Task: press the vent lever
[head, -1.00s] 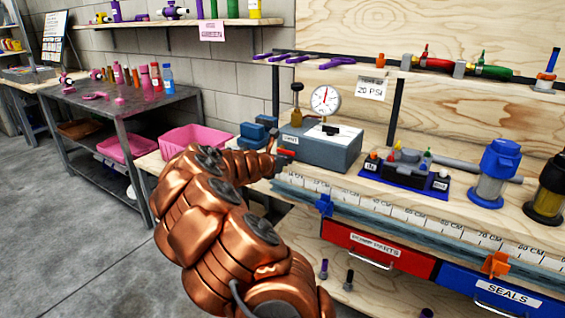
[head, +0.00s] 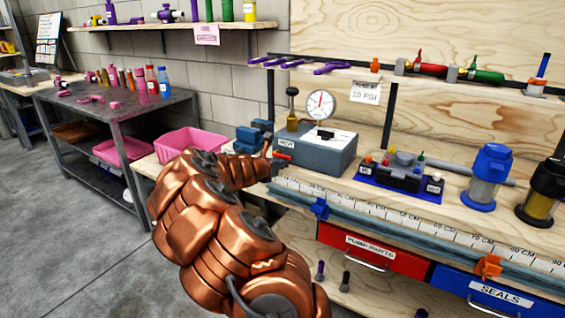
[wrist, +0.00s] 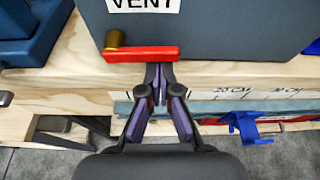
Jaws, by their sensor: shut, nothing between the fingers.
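The vent lever (wrist: 142,54) is a red bar on a brass pivot at the front of a grey box (wrist: 215,25) under a "VENT" label (wrist: 143,4). The lever lies about level in the wrist view. In the head view the red lever (head: 282,156) shows at the box's lower left front. My gripper (wrist: 159,68) is shut and empty, its tips at the lever's lower edge, right of the pivot. They look very close to it; I cannot tell whether they touch. In the head view my copper arm reaches to the box.
A dial gauge (head: 321,104) stands on the box. A blue clamp (head: 320,208) sits on the bench's front edge, above a red drawer (head: 372,250).

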